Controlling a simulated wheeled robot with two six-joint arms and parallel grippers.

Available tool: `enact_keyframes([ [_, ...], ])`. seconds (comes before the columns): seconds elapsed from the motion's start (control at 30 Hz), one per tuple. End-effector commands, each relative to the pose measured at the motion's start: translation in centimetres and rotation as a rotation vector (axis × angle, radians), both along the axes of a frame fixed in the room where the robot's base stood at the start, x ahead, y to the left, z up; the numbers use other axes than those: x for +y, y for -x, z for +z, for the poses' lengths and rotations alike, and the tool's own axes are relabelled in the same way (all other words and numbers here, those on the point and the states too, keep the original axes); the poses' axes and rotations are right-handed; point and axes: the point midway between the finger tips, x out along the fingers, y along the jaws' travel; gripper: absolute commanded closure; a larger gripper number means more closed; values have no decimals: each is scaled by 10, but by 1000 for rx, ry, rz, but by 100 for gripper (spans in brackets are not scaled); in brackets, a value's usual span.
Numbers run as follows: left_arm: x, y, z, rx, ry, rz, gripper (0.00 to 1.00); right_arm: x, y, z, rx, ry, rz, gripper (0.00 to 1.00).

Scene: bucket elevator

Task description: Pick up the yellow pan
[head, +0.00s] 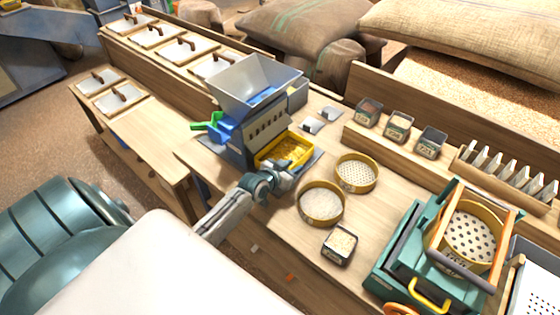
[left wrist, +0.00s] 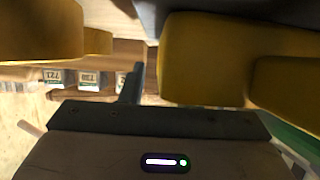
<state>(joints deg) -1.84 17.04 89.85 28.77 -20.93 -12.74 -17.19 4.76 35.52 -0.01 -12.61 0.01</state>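The yellow pan (head: 285,152), filled with yellow grain, sits at the front foot of the blue and grey hopper machine (head: 250,115). My left gripper (head: 284,174) is right at the pan's near side, its fingertips close to or touching the rim. In the left wrist view, large blurred yellow surfaces (left wrist: 205,55) fill the upper right and upper left, very close to my left gripper (left wrist: 140,85). One dark finger shows there; the other cannot be made out, so whether the gripper is closed on the pan is unclear. My right gripper is not in view.
Two round sieves (head: 321,203) (head: 356,173) and a small grain box (head: 339,245) stand right of the gripper. A green sieving machine (head: 440,250) fills the lower right. Small labelled bins (head: 398,126) line the back.

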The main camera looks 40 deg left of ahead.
Motion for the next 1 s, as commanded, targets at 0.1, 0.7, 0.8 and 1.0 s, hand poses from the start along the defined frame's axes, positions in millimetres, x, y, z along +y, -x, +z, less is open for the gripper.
enact_keyframes([
  [0.1,0,0,0,0,0,0,71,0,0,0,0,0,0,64],
  [0.7,0,1,0,1,0,0,100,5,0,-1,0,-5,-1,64],
  [0.8,0,1,0,2,0,0,100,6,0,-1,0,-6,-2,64],
  [1.0,0,1,-1,2,0,0,100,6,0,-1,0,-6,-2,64],
])
